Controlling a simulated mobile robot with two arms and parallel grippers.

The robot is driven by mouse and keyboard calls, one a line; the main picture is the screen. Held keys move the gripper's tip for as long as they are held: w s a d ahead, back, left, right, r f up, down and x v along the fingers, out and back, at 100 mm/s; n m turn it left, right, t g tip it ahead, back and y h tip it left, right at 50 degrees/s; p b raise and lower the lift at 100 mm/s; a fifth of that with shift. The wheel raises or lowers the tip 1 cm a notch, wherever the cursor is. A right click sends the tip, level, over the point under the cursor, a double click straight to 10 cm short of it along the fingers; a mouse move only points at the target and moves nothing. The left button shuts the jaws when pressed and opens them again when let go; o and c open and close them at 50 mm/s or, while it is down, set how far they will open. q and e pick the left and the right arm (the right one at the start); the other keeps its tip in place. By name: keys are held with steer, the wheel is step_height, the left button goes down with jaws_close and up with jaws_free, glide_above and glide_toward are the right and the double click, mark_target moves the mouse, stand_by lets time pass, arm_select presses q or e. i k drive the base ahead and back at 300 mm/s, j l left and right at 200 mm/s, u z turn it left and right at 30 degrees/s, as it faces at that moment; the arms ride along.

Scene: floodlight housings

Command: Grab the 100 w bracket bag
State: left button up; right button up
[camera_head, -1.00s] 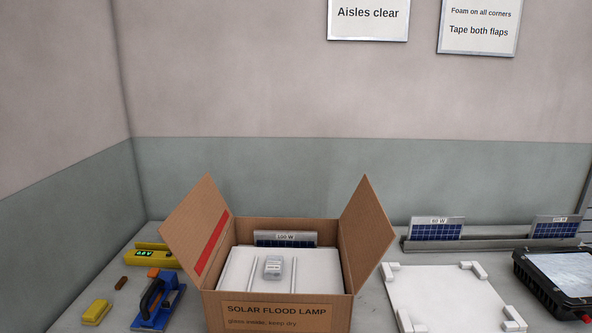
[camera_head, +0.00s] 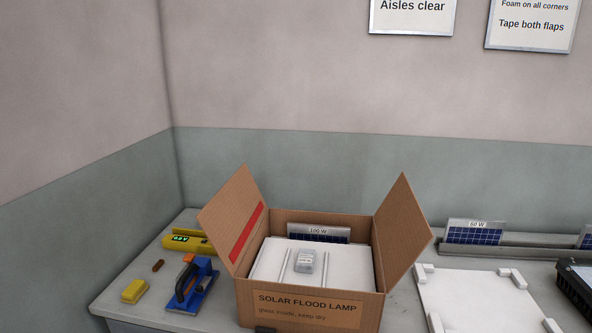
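An open cardboard box (camera_head: 365,311) marked "SOLAR FLOOD LAMP" stands on the bench, flaps up. Inside it, a white slab (camera_head: 345,267) fills most of the opening. A small clear-grey bag (camera_head: 304,261) with a pale label lies on top of the slab; its label is too small to read. A solar panel marked 100 W (camera_head: 319,233) stands upright at the box's back wall. Neither gripper can be made out. A small dark shape (camera_head: 265,329) shows at the bottom edge in front of the box; I cannot tell what it is.
To the left are a blue tool with an orange part (camera_head: 196,284), a yellow block (camera_head: 134,291), a small brown piece (camera_head: 158,265) and a yellow meter (camera_head: 187,242). To the right are a white board with corner pieces (camera_head: 484,298), a rack with a 50 W panel (camera_head: 474,231) and a black-framed device (camera_head: 577,290).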

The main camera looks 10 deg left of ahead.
mark_target(305, 260)
steer(key=i+l+u, duration=0.45)
steer(key=i, duration=0.2)
steer(key=i+l+u, duration=0.5)
steer(key=i+l, duration=0.1)
steer(key=l, duration=0.05)
